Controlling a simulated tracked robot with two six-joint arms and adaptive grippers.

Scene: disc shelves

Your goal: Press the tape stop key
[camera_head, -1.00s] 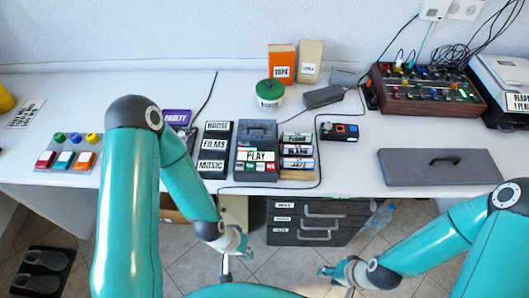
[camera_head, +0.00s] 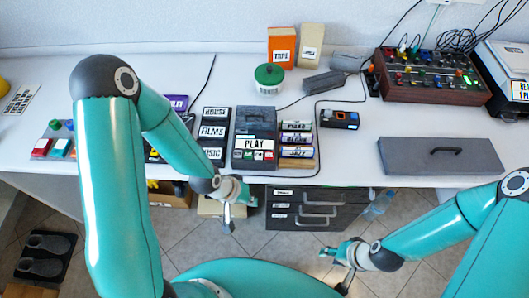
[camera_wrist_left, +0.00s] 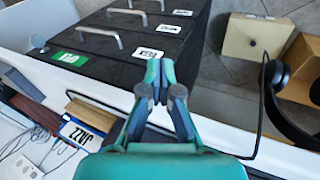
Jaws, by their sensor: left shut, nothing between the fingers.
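The grey tape player (camera_head: 254,123) with a PLAY label stands on the white desk in the head view. A row of small coloured keys (camera_head: 254,155) runs along its front; their markings are too small to read, so I cannot tell which is stop. My left gripper (camera_head: 246,198) is in front of the desk edge, just below and left of the player, and apart from it. In the left wrist view its fingers (camera_wrist_left: 159,76) are together and empty. My right gripper (camera_head: 328,251) hangs in front of the desk, low at right; its fingers are too small to judge.
Labelled cases (camera_head: 296,140) stand right of the player, and a black rack (camera_head: 213,133) with FILMS stands left. A dark drawer unit (camera_head: 320,209) is under the desk. A grey lidded panel (camera_head: 440,157) lies at right. A JAZZ label (camera_wrist_left: 78,137) shows in the wrist view.

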